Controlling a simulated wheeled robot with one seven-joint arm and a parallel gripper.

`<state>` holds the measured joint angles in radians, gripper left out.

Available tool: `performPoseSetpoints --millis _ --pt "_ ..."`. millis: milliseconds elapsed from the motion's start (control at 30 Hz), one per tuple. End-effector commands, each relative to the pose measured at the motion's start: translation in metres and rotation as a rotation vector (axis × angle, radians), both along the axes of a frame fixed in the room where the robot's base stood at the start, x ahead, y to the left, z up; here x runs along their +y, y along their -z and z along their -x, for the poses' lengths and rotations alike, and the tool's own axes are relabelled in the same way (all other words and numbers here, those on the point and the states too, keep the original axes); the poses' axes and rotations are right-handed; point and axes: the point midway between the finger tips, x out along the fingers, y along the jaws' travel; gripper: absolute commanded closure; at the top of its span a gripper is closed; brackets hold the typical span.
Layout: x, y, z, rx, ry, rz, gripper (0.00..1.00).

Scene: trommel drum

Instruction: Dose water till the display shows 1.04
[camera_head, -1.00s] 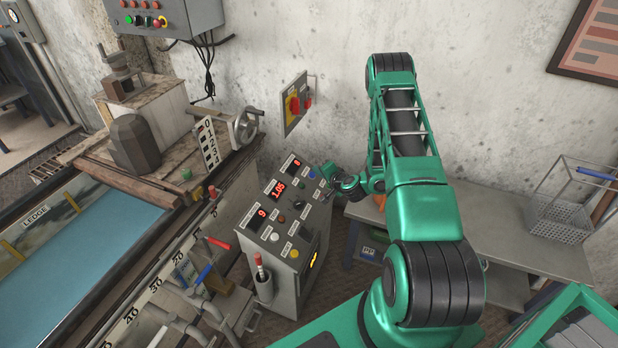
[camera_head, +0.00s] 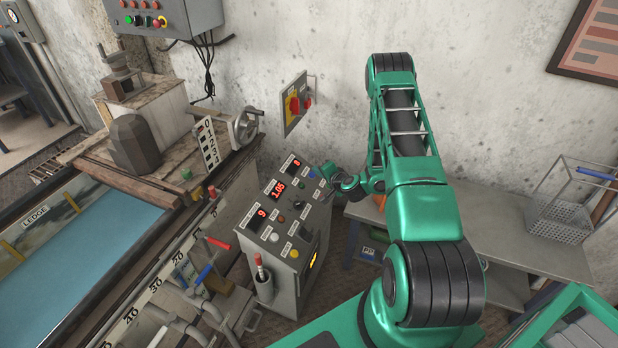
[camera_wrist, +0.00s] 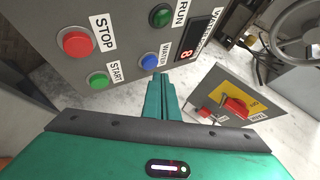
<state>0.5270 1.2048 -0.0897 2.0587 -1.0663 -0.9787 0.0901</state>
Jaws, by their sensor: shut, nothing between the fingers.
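The grey control panel (camera_head: 300,232) stands in the middle of the head view. Its middle red display (camera_head: 278,190) appears to read 1.05. The upper display (camera_head: 291,166) reads 8 and also shows in the wrist view (camera_wrist: 187,53). The lower display (camera_head: 260,214) reads 9. The blue WATER button (camera_wrist: 148,60) is uncovered in the wrist view, between the green START button (camera_wrist: 97,80) and the display reading 8. My gripper (camera_wrist: 160,80) is shut and empty, its tips close to the blue button; I cannot tell whether they touch it.
A red STOP button (camera_wrist: 76,42) and a dark green RUN lamp (camera_wrist: 160,15) are near the WATER button. A red-and-yellow switch box (camera_head: 293,104) is on the wall above the panel. A bench (camera_head: 500,238) is at right, a blue water trough (camera_head: 75,255) at left.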

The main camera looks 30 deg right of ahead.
Motion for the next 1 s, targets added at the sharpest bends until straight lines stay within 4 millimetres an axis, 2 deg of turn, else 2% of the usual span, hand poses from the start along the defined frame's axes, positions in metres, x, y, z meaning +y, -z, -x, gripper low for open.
performPoseSetpoints --millis 633,1000 --pt "0.0008 0.0003 -0.0002 0.000 -0.001 0.000 1.00" --pt "0.0038 0.0072 -0.0024 0.000 -0.001 0.001 1.00"
